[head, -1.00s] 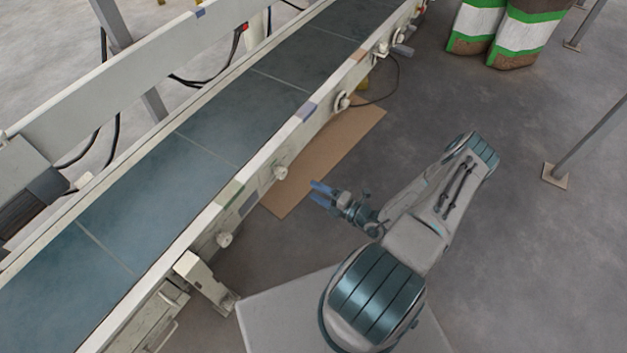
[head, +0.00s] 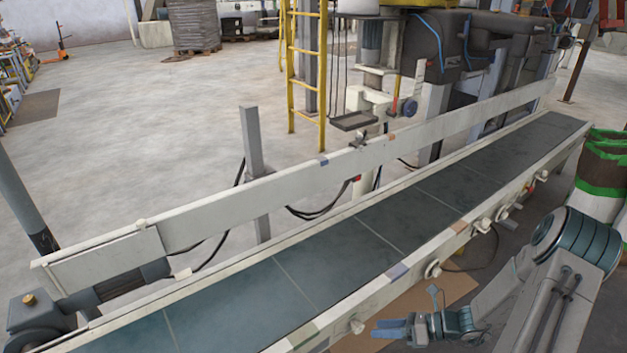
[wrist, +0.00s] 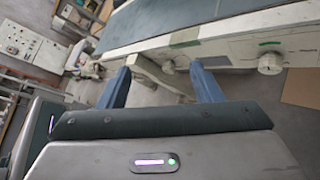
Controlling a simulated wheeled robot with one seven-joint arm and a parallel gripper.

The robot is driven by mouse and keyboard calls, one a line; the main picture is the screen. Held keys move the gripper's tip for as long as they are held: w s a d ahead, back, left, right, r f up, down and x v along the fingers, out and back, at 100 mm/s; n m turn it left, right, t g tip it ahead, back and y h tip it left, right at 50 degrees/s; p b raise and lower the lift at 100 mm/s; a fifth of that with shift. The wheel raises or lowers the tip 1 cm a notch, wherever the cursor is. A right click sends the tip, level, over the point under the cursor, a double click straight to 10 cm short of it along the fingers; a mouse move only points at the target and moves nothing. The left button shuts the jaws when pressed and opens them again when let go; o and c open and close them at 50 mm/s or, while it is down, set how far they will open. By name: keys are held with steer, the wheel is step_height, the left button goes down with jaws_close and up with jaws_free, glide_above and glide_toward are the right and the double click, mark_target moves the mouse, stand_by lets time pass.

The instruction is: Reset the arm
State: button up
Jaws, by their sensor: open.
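My gripper (head: 382,328) is at the lower right of the head view, beside the near side of the conveyor (head: 345,262). Its two blue fingers point left, and my arm bends up and back to the right. In the wrist view my gripper (wrist: 160,68) shows its fingers spread apart with nothing between them. The conveyor (wrist: 215,32) and its side rail lie beyond the fingertips there. The conveyor belt is empty where it shows.
Side knobs (head: 433,269) stick out from the conveyor's near rail close to my gripper. A flat brown cardboard sheet (head: 455,292) lies on the floor below. Green, white and brown bags (head: 603,165) stand at the right. A yellow ladder (head: 322,70) stands behind the conveyor.

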steer(key=s+a+r+n+h+p, duration=0.1)
steer(key=s+r+n+h+p, duration=0.3)
steer(key=r+n, duration=0.5)
steer(key=s+a+r+n+h+p, duration=0.1)
steer(key=s+r+n+h+p, duration=0.4)
steer(key=r, duration=1.5)
steer(key=s+a+r+n+h+p, duration=0.1)
steer(key=s+r+n+h+p, duration=0.3)
steer(key=r+n, duration=1)
steer(key=shift+s+r+h+p, duration=0.15)
steer(key=shift+s+h+p, duration=0.25)
steer(key=shift+s+p, duration=0.6)
